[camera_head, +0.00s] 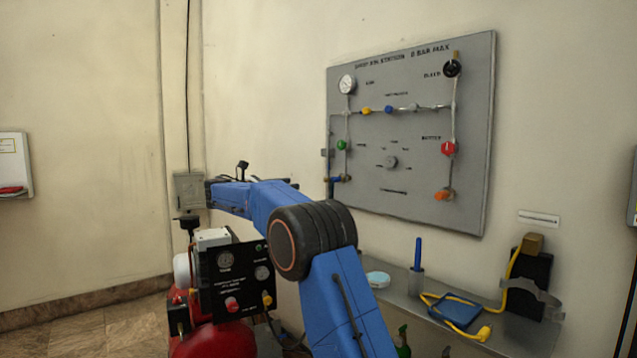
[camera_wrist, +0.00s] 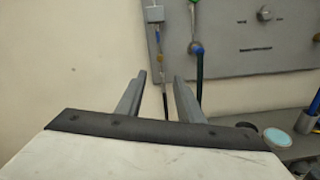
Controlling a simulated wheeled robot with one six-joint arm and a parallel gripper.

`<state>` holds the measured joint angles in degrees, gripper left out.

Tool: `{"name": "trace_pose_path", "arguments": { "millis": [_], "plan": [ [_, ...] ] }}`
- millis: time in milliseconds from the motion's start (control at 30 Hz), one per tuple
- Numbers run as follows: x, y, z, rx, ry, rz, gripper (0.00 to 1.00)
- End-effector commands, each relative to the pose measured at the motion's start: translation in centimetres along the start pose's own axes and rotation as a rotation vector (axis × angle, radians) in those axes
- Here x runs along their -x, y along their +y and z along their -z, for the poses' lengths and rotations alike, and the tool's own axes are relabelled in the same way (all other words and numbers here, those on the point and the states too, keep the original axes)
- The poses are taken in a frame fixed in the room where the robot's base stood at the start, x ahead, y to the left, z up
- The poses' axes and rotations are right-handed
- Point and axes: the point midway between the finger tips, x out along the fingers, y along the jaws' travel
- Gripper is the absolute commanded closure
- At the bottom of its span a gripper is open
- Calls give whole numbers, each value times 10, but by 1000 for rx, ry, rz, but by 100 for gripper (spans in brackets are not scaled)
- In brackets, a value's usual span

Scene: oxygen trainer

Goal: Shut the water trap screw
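My gripper (camera_wrist: 158,78) is open in the wrist view, its two grey fingers apart with nothing between them. Behind the fingers are the pale wall and the left edge of the grey gas panel (camera_wrist: 232,70). I cannot tell for sure which part is the water trap screw. A small grey box (camera_wrist: 155,14) at the panel's left edge has a thin stem with a yellowish part below it. This stem lies beyond the fingertips, apart from them. In the head view my blue arm hides most of my gripper, left of the wall panel (camera_head: 415,205).
A red compressor (camera_head: 215,342) with a black gauge panel (camera_head: 238,282) stands below my arm. A metal shelf (camera_head: 398,292) at the right holds a blue tablet-like object (camera_head: 455,311), a yellow cable and a pale round lid (camera_head: 377,279). A dark hose (camera_wrist: 199,75) hangs right of the fingers.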

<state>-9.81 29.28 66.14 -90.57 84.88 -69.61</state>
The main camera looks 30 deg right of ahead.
Motion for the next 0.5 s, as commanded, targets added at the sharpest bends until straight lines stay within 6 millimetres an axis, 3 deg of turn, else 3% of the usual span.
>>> {"name": "trace_pose_path", "arguments": {
  "millis": [500],
  "plan": [
    [-90, -1, 1, 0, 1, 2, 66]
  ]
}}
